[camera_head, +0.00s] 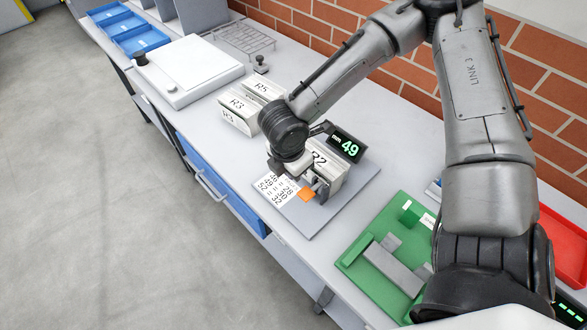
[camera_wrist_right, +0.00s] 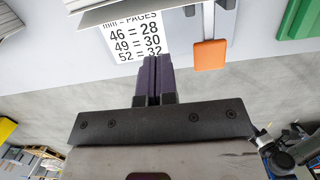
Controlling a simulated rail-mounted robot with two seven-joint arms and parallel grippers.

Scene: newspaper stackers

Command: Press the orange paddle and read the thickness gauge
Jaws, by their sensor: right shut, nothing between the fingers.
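The orange paddle (camera_head: 307,194) sits at the front of the gauge, on a grey plate (camera_head: 360,192). It also shows in the wrist view (camera_wrist_right: 210,55), hanging from a pale lever. The gauge display (camera_head: 345,147) reads 49 mm in green digits. A white card (camera_head: 273,187) lies beside the paddle; in the wrist view the card (camera_wrist_right: 137,38) reads 46 = 28, 49 = 30, 52 = 32 under "mm = PAGES". My right gripper (camera_wrist_right: 153,78) is shut and empty, its tips just below the card and left of the paddle, apart from it. My left gripper is not in view.
A stack labelled R2 (camera_head: 320,157) stands at the gauge, partly behind my arm. Stacks labelled R3 and R5 (camera_head: 240,112) stand left of it. A white flat device (camera_head: 190,70) and blue trays (camera_head: 140,40) lie farther left. A green fixture (camera_head: 365,265) and red tray (camera_head: 565,240) are at right.

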